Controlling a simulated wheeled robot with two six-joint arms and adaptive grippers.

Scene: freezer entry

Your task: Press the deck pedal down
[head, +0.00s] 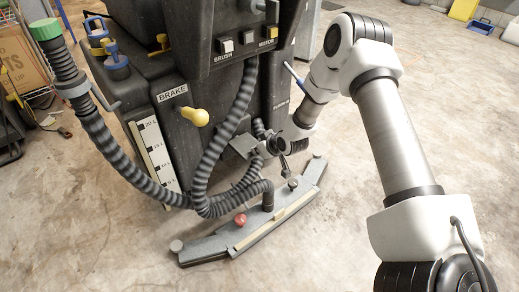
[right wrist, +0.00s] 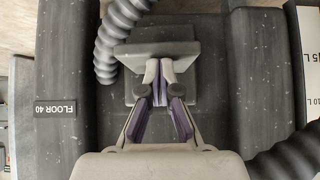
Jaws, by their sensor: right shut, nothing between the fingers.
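The deck pedal (head: 243,146) is a small grey plate low on the back of the dark floor machine (head: 190,75), behind the hoses. In the right wrist view the pedal (right wrist: 157,48) is a wide flat plate in front of a squarish block. My right gripper (head: 262,147) is low beside the pedal in the head view. In the right wrist view its fingertips (right wrist: 158,72) are together and empty, overlapping the plate's lower edge. I cannot tell whether they touch it. My left gripper is not in view.
Ribbed hoses (head: 212,165) hang close to the pedal. A grey squeegee bar (head: 215,245) with a red knob (head: 240,219) lies below. A yellow brake knob (head: 195,116) sticks out above left. A "FLOOR 40" label (right wrist: 55,107) is at left. The concrete floor (head: 330,235) is open at right.

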